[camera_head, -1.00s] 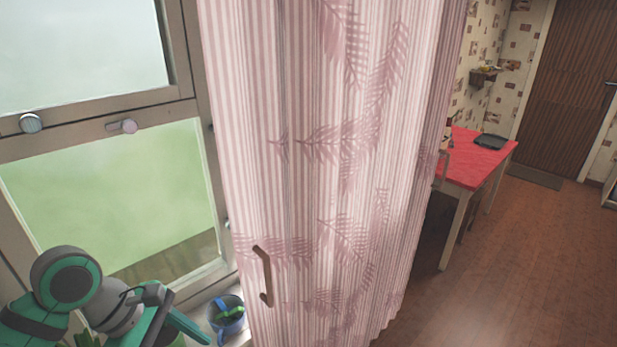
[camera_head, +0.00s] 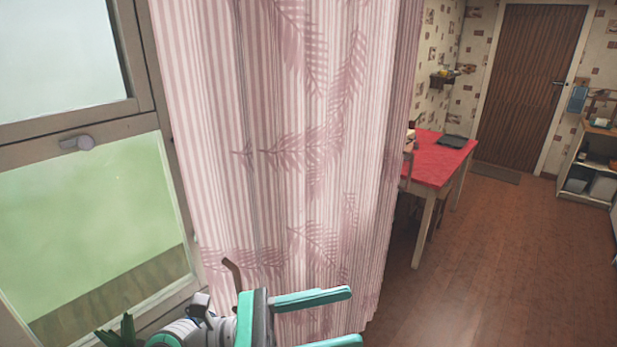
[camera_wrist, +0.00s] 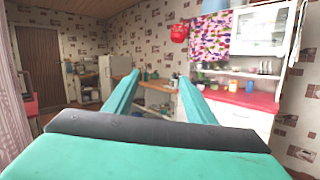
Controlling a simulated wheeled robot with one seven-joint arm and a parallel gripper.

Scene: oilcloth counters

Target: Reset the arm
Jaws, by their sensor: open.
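My gripper (camera_head: 338,319) is at the bottom middle of the head view, in front of the pink striped curtain. Its two teal fingers point to the right and stand apart with nothing between them. The lower finger is partly cut off by the picture's edge. In the wrist view my gripper (camera_wrist: 158,92) also shows its fingers spread and empty, with the room far beyond them. My arm runs to the lower left in the head view.
The pink curtain (camera_head: 290,130) hangs close by, with a brown handle (camera_head: 232,275) near it. A window (camera_head: 85,210) is at left. A red-topped table (camera_head: 438,160) stands behind the curtain. Open wooden floor (camera_head: 480,270) lies at right. The wrist view shows a fridge (camera_wrist: 113,72).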

